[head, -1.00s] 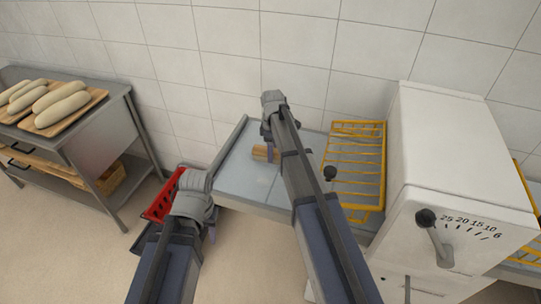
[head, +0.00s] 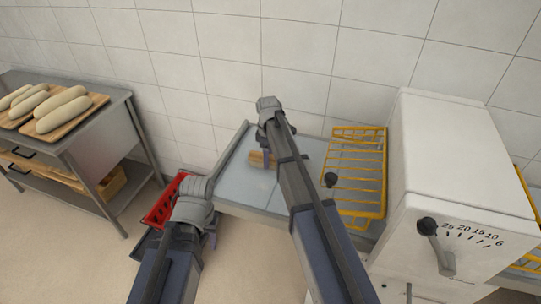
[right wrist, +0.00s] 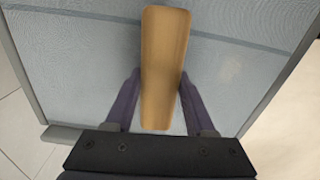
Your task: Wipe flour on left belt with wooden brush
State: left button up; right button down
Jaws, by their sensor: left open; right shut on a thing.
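The left belt (head: 236,180) is a pale blue-grey surface in a metal frame, left of the white machine. My right gripper (head: 265,158) is over the belt, shut on the wooden brush (head: 256,159). In the right wrist view the brush (right wrist: 164,70) shows its tan wooden body between the purple fingers; its underside is hidden, and I cannot tell if it touches the belt. A faint pale patch, perhaps flour (right wrist: 229,68), lies on the belt right of the brush. My left gripper (head: 212,236) is open and empty, low in front of the belt's left corner, partly hidden by its wrist.
A yellow wire guard (head: 358,165) stands between the belt and the white machine (head: 455,160) with its dial lever. A red crate (head: 160,208) is on the floor left of the belt. A metal table (head: 75,140) with loaves on boards stands at far left.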

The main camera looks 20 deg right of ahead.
jog(key=shift+s+a+r, duration=0.1)
jog(key=shift+s+a, duration=0.2)
jog(key=shift+s, duration=0.2)
jog(key=shift+s+a, duration=0.3)
jog(key=shift+s, duration=0.2)
jog(key=shift+s+a+f, duration=0.1)
jog(key=shift+s+a, duration=0.45)
jog(key=shift+s, duration=0.25)
jog(key=shift+s+a+f, duration=0.1)
jog(key=shift+s+a, duration=0.4)
jog(key=shift+s, duration=0.3)
jog(key=shift+s+a+r, duration=0.1)
jog(key=shift+s+a, duration=0.4)
jog(key=shift+s, duration=0.2)
jog(key=shift+s+a+r, duration=0.1)
jog(key=shift+s+a, duration=0.4)
jog(key=shift+s, duration=0.2)
jog(key=shift+f, duration=0.1)
jog(key=shift+s+a+f, duration=0.1)
jog(key=shift+s+a, duration=0.4)
jog(key=shift+s, duration=0.3)
jog(key=shift+s+a+f, duration=0.1)
jog(key=shift+s+a, duration=0.4)
jog(key=shift+s, duration=0.3)
jog(key=shift+r, duration=0.1)
jog(key=shift+w, duration=0.1)
